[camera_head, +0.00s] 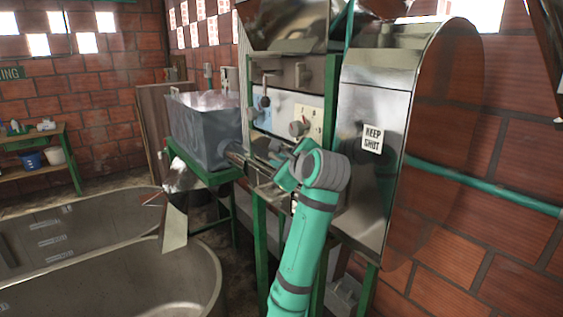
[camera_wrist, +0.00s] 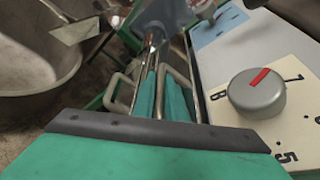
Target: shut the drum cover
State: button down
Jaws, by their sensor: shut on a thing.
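The drum cover appears to be the large curved shiny metal hood (camera_head: 384,70) on the right of the machine. A white KEEP SHUT label (camera_head: 372,139) is on its flat face. I cannot tell from this angle how far open it stands. My gripper (camera_head: 272,172) is left of the hood, in front of the machine's panel, and apart from the hood. In the wrist view, my gripper's (camera_wrist: 163,95) teal fingers are closed around a thin metal rod (camera_wrist: 160,90). What the rod belongs to is partly hidden.
A panel dial (camera_wrist: 258,92) with a red mark is close to my gripper. A grey metal box (camera_head: 205,125) stands on a green frame to the left. Long metal tanks (camera_head: 130,275) fill the lower left. A green pipe (camera_head: 485,186) runs along the brick wall at right.

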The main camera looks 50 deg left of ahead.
jog(key=shift+f, duration=0.1)
jog(key=c, duration=2.1)
grip_release()
jog(key=shift+a, duration=0.1)
jog(key=v, duration=1.1)
jog(key=shift+f, duration=0.1)
jog(key=shift+s+f+v, duration=0.2)
jog(key=shift+v, duration=1.85)
jog(key=shift+s+f+v, duration=0.2)
jog(key=shift+s+v, duration=0.05)
jog(key=shift+v, duration=1.75)
jog(key=shift+s+f+v, duration=0.2)
jog(key=shift+v, duration=1.85)
